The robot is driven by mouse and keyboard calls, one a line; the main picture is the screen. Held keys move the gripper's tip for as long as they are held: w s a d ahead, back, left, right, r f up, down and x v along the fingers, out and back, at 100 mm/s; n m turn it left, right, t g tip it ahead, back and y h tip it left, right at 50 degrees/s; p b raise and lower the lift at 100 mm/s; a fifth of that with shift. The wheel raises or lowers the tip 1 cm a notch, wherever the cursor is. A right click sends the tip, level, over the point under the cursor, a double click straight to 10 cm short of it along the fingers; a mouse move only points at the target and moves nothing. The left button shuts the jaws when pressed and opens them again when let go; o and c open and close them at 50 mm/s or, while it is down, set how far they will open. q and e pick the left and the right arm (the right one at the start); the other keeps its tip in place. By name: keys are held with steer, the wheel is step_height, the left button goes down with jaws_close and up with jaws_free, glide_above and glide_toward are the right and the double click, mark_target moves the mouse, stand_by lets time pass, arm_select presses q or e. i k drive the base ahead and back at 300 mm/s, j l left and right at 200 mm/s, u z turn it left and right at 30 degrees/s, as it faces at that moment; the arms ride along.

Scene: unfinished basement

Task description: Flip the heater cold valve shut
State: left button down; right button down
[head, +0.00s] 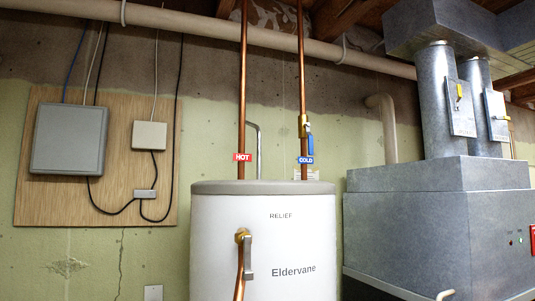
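The white water heater (265,235), labelled Eldervane, stands in the middle of the head view. Two copper pipes rise from its top. The right pipe carries a blue COLD tag (306,160) and a brass valve body (303,126). The cold valve's blue lever (310,143) points down, along the pipe. The left pipe has a red HOT tag (242,157). Neither of my grippers is in view.
A relief valve (243,237) with a grey lever and copper tube is on the heater's front. A grey furnace (440,220) with round ducts stands at right. A large horizontal pipe (200,27) crosses above.

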mark_target(310, 142)
steer(key=i+l+u, duration=0.25)
steer(key=i, duration=0.3)
steer(key=i+l+u, duration=0.25)
steer(key=i+l, duration=0.25)
